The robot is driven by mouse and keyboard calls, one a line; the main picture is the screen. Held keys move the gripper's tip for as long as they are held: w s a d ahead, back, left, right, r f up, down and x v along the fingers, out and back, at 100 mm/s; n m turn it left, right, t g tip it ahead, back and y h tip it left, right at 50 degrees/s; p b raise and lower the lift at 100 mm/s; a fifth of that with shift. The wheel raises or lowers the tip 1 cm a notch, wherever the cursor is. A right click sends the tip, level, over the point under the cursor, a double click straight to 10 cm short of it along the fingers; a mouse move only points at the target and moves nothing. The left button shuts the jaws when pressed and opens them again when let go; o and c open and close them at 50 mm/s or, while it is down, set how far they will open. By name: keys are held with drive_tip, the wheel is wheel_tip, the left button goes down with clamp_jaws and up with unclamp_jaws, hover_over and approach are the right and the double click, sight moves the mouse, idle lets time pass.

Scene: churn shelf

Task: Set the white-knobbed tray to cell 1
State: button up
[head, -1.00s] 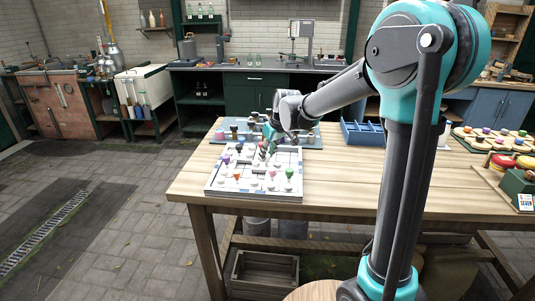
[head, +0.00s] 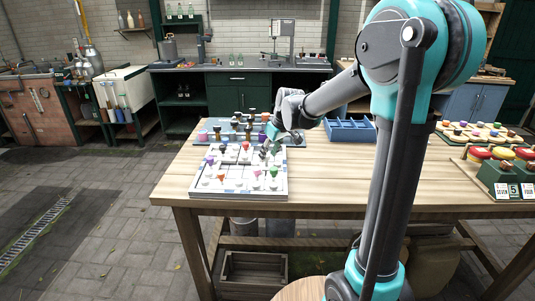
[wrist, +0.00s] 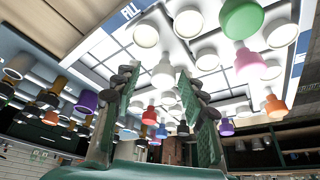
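A white board (head: 240,194) with a grid of cells lies on the near-left part of the wooden table and carries knobbed pieces. Several knobs are white, such as the white knob (wrist: 163,74) seen between my fingers in the wrist view; I cannot tell which tray the task means, nor which cell is 1. Green (wrist: 241,17), pink (wrist: 247,66), orange (wrist: 275,107) and purple (wrist: 84,102) knobs show too. My gripper (head: 267,151) is over the right side of the board, pointing down. In the wrist view its two green-padded fingers (wrist: 160,82) stand apart with nothing clearly held.
A grey-blue board (head: 206,138) with dark knobs stands just behind the white one. A blue divided box (head: 350,130) sits right of it. The table middle is clear.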

drive_tip(key=v, duration=1.2)
idle(0.3)
